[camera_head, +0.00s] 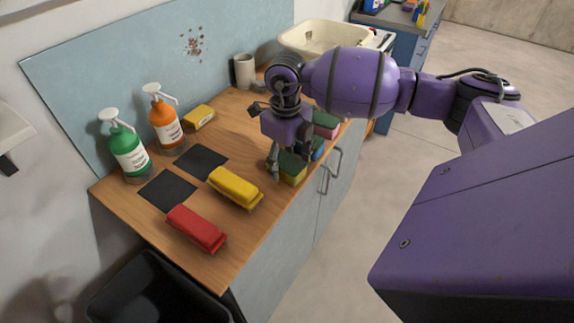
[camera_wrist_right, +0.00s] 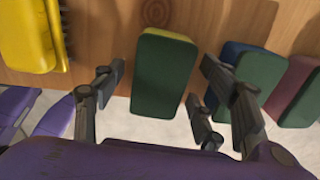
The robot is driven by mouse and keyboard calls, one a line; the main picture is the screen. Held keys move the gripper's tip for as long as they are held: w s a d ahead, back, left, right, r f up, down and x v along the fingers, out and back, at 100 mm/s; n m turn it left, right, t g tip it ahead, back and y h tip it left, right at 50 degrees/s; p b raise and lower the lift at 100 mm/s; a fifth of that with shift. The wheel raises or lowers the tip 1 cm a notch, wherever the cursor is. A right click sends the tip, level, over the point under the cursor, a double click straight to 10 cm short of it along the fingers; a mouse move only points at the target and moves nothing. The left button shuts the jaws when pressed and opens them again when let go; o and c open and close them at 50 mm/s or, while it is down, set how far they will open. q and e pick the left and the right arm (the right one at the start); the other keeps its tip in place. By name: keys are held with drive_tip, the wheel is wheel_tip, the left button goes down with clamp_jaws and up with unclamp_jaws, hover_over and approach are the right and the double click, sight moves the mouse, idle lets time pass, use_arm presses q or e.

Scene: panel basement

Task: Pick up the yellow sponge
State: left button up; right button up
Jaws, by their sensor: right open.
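The yellow sponge (camera_head: 292,168) has a green scouring top and a yellow lower body. It lies on the wooden counter near its front edge, partly hidden by my right gripper in the head view. My right gripper (camera_head: 287,158) points down over it, open and empty. In the right wrist view the sponge (camera_wrist_right: 163,72) shows green on top with a yellow side, lying in the gap between the two spread fingers. I see no clear contact. My left gripper is not in view.
A blue-and-green sponge (camera_wrist_right: 246,82) and a pink-and-green sponge (camera_head: 326,124) lie close beside it. A yellow brush (camera_head: 235,187) and a red brush (camera_head: 197,228) lie to the left. Behind stand a green bottle (camera_head: 129,150), an orange bottle (camera_head: 165,124) and a cup (camera_head: 244,70).

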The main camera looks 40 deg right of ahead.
drive_tip(key=shift+f, duration=0.5)
drive_tip(key=c, duration=0.8)
drive_tip(key=shift+c, duration=0.2)
drive_tip(key=shift+r, duration=0.1)
drive_tip(key=shift+r, duration=0.65)
drive_tip(key=s+a+r, duration=0.8)
drive_tip(key=s+r, duration=0.3)
drive_tip(key=shift+a+r+b, duration=0.3)
drive_tip(key=shift+a+b, duration=0.1)
drive_tip(key=shift+b, duration=0.05)
